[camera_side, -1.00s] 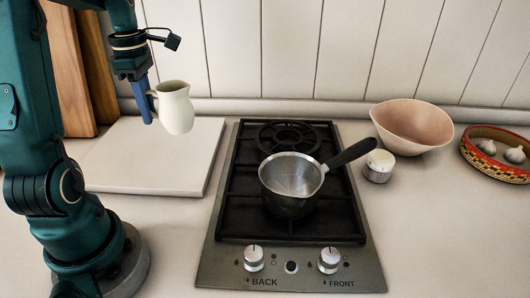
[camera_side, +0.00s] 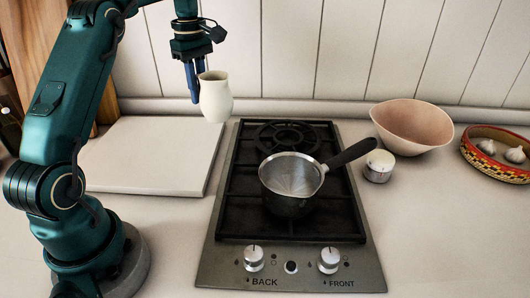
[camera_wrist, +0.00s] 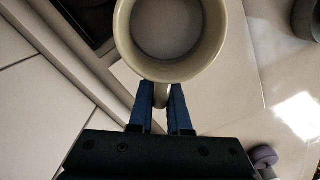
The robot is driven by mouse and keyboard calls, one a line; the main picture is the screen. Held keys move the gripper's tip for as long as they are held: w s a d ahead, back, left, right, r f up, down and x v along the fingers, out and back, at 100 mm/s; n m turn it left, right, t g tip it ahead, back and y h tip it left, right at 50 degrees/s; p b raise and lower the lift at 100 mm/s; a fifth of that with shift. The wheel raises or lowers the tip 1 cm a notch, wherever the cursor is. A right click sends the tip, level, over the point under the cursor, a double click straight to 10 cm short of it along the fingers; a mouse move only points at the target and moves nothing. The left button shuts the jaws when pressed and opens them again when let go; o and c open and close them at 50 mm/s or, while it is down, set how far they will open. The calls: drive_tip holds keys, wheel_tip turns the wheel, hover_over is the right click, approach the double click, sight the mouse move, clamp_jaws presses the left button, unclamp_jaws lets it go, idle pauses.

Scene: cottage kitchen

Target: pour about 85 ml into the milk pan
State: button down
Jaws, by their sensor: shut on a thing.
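A cream jug (camera_side: 215,98) hangs upright in the air by the left edge of the hob, above the counter. My gripper (camera_side: 194,92) is shut on the jug's handle. In the wrist view the blue fingers of my gripper (camera_wrist: 161,105) close on the handle below the jug's round rim (camera_wrist: 126,40). Pale contents (camera_wrist: 168,28) show inside it. The milk pan (camera_side: 290,190), a steel pan with a black handle, stands on the front burner, to the lower right of the jug. No liquid can be made out in the pan.
The gas hob (camera_side: 228,225) has knobs along its front edge. A pale board (camera_side: 150,155) lies left of it. A white-topped small pot (camera_side: 378,166), a pink bowl (camera_side: 412,125) and a patterned basket (camera_side: 490,165) with garlic stand to the right. The air above the pan is clear.

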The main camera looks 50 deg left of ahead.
drive_tip(key=w+d+f+m, duration=0.4)
drive_tip(key=w+d+f, duration=0.2)
drive_tip(key=d, duration=0.2)
drive_tip(key=shift+w+d+f, duration=0.15)
drive_tip(key=shift+w+d, duration=0.1)
drive_tip(key=shift+w, duration=0.05)
drive_tip(key=shift+d, duration=0.1)
drive_tip(key=s+d+r+t+y, duration=0.1)
drive_tip(key=d+r+t+y, duration=0.1)
drive_tip(key=d+r+y, duration=0.4)
drive_tip(key=shift+s+d+r+y, duration=0.3)
drive_tip(key=shift+r+y, duration=0.55)
drive_tip(key=shift+y, duration=1.35)
drive_tip(key=shift+d+r+t+y, duration=0.3)
drive_tip(key=shift+r+y, duration=0.1)
drive_tip(key=shift+y, duration=0.1)
